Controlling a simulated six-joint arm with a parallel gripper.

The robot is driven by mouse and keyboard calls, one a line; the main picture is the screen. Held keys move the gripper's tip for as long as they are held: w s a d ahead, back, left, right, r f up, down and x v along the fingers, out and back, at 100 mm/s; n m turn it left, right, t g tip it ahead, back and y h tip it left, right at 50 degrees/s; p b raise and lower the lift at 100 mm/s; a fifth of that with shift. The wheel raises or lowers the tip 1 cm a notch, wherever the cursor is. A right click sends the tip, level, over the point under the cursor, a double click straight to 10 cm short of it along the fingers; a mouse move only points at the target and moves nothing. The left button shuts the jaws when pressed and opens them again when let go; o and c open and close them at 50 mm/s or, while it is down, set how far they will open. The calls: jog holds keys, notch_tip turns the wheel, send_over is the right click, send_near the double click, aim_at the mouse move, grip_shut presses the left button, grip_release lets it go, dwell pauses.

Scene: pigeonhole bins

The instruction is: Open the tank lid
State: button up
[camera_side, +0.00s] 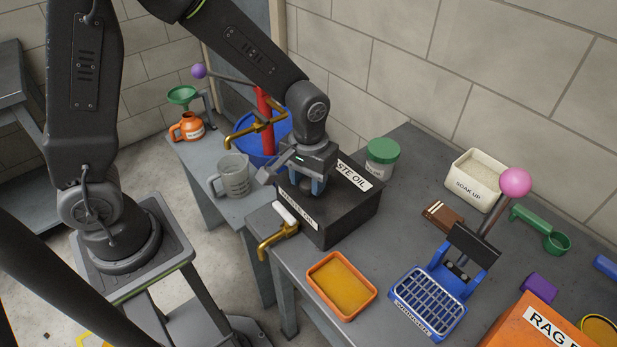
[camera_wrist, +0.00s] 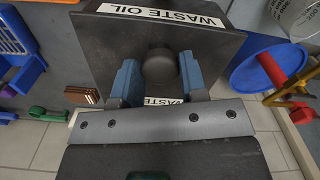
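The dark box-shaped tank (camera_side: 345,225) stands on the grey table, with white WASTE OIL labels on its top and front. Its lid looks flat and closed. A dark round knob (camera_wrist: 160,68) shows in the wrist view against the tank's dark lid (camera_wrist: 105,50). My gripper (camera_side: 309,183) points down over the lid's near left part. In the wrist view my gripper (camera_wrist: 159,66) has its blue fingers apart, one on each side of the knob. The gaps are narrow, and whether the fingers touch the knob is hard to tell. In the side view my gripper hides the knob.
A brass tap (camera_side: 275,240) sticks out at the tank's front. An orange tray (camera_side: 342,308), a blue wringer (camera_side: 428,300) with a pink-knobbed lever and a green-lidded jar (camera_side: 381,158) stand near. A measuring jug (camera_side: 232,177) and a blue drum (camera_side: 270,150) are to the left.

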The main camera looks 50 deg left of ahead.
grip_shut()
jog(key=shift+w+r, duration=0.1)
jog(key=shift+r, duration=0.05)
